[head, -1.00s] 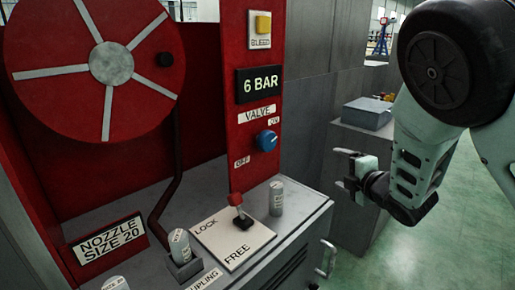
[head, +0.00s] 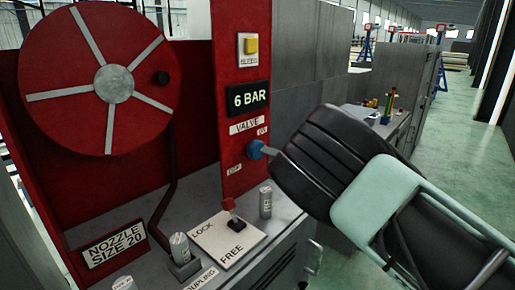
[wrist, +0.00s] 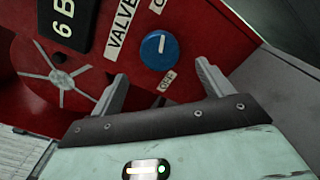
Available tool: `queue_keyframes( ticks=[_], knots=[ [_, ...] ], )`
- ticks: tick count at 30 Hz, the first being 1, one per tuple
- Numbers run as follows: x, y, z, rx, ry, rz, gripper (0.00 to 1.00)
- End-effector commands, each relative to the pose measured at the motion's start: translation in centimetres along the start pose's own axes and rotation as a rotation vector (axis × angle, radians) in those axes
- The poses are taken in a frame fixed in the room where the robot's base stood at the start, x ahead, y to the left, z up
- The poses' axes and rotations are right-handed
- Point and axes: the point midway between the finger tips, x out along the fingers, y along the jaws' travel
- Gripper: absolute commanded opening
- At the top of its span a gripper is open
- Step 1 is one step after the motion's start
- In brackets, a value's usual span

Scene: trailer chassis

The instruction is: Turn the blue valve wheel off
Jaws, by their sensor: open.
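The blue valve wheel (head: 256,149) is on the red panel, below the VALVE label and the 6 BAR display (head: 249,98). ON is above right of it and OFF below left. In the wrist view the wheel (wrist: 158,50) lies between and just beyond the fingertips of my gripper (wrist: 160,75), apart from them as far as I can tell. Its white mark is on the side toward the ON label; the OFF label (wrist: 166,79) is nearer my fingers. My gripper is open and empty. In the head view my arm hides most of it.
A red-handled lever (head: 230,205) stands on the LOCK/FREE plate (head: 228,238) below. A red reel (head: 65,115) is at left, and a yellow BLEED button (head: 251,46) above. Grey cabinets stand behind my arm; green floor is open at right.

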Motion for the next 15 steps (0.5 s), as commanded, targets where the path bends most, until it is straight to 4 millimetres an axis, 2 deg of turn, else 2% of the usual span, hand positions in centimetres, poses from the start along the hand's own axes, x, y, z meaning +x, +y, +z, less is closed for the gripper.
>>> queue_keyframes(
  ticks=[3, 7, 15],
  knots=[
    [2.5, 0.2, 0.1, -0.001, 0.002, 0.002, 0.79],
    [4.9, 0.1, 0.1, 0.000, 0.002, 0.001, 0.79],
    [7.6, 0.0, 0.1, 0.000, 0.000, -0.001, 0.79]
  ],
)
